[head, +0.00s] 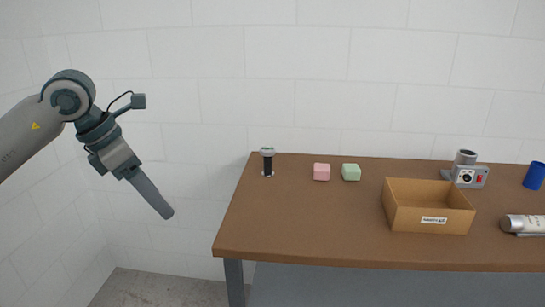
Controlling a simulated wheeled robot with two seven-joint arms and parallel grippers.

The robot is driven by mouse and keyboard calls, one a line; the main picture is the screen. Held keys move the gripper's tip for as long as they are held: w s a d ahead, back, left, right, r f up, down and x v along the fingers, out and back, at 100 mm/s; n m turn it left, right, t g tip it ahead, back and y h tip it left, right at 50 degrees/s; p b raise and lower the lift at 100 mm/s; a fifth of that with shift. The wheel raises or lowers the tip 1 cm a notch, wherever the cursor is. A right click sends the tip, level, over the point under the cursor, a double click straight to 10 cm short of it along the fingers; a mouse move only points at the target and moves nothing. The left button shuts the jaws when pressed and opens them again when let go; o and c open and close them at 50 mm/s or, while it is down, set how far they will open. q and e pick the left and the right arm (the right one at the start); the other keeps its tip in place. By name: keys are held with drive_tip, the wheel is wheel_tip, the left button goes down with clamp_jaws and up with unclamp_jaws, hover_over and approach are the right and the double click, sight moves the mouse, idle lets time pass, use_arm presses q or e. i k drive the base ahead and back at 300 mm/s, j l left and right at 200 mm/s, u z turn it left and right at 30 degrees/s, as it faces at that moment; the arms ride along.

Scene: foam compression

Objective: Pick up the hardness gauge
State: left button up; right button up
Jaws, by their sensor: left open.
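The hardness gauge (268,163) looks like a small dark upright cylinder with a pale green and white top. It stands near the back left corner of the brown table (300,235). My left gripper (165,211) hangs in the air to the left of the table, clear of the gauge and pointing down and to the right. Its fingers overlap from this angle, and nothing shows between them. My right gripper is not in the head view.
A pink foam block (321,172) and a green foam block (351,172) sit right of the gauge. Farther right are an open cardboard box (428,218), a grey device (468,176), a blue cup (534,176) and a silver cylinder (522,224). The table's front left is clear.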

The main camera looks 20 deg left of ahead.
sight(267, 152)
drive_tip(key=i, duration=1.55)
